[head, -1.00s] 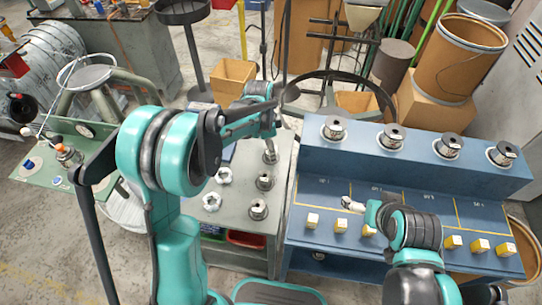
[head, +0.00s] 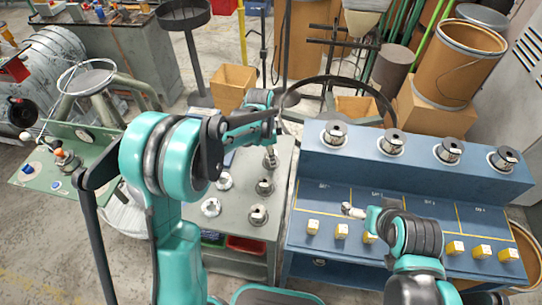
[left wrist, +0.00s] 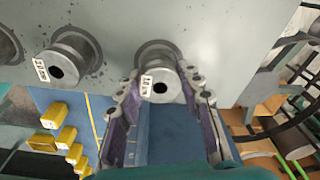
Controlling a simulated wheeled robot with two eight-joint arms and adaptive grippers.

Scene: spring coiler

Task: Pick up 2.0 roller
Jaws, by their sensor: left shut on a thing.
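Silver rollers with small white tags stand on the grey table (head: 240,232). My left gripper (head: 272,146) reaches down to the far right one from above. In the left wrist view its two fingers (left wrist: 160,100) are on either side of this roller (left wrist: 159,84), shut on it. The roller sits at or just above a dark ring on the table; I cannot tell if it is lifted.
The blue bench (head: 335,190) stands to the right, with several tagged spools (head: 391,142) along its raised back and a row of yellow blocks (head: 341,231) in front. A black hoop (head: 340,76) and cardboard boxes (head: 231,84) are behind. A green panel (head: 35,180) is at left.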

